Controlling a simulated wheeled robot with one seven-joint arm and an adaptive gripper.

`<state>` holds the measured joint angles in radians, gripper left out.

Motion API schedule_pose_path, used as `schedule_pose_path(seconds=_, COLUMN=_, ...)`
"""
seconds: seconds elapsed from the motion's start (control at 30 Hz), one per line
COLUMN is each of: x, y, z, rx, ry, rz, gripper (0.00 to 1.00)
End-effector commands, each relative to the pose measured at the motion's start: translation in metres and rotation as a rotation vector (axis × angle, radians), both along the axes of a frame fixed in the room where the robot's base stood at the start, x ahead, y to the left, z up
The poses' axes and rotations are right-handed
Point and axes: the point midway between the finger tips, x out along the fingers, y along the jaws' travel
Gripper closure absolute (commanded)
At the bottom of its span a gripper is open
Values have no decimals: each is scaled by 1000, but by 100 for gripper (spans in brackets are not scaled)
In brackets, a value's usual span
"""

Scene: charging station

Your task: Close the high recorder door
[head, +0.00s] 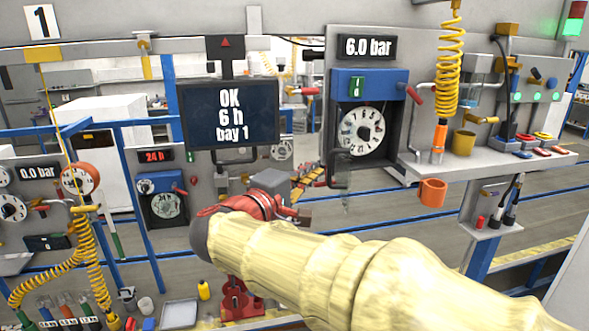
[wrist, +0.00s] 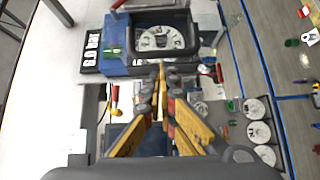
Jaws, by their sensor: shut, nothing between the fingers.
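The high recorder (head: 370,84) is the blue-topped unit under the 6.0 bar sign, with a white round dial (head: 361,131). Its dark door frame (head: 331,150) shows around the dial's left and lower sides, standing out from the face; how far it is open I cannot tell. In the wrist view, turned on its side, the dark frame (wrist: 194,38) surrounds the dial (wrist: 155,38). My gripper (head: 328,168) is shut and empty near the frame's lower left. Its yellow fingers also show in the wrist view (wrist: 160,82), pointing toward the frame; contact is unclear.
A screen (head: 230,113) stands left of the recorder. A shelf (head: 490,165) with a yellow coiled hose (head: 449,70) and an orange mug (head: 432,191) lies to the right. A lower recorder (head: 163,195) with a 24 h sign is at left. Blue rails run behind.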

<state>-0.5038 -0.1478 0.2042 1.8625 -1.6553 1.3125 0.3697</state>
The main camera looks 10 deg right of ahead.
Motion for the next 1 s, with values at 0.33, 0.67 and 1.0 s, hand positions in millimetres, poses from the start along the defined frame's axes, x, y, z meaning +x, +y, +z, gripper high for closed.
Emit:
schedule_pose_path(seconds=0.33, x=0, y=-7, z=-1, rx=-1, ry=1, rz=0, gripper=100)
schedule_pose_path(seconds=0.67, x=-3, y=-9, z=-2, rx=1, ry=-1, rz=20, gripper=100)
schedule_pose_path(seconds=1.0, x=-7, y=-16, z=-2, rx=0, ry=0, rz=69, gripper=100)
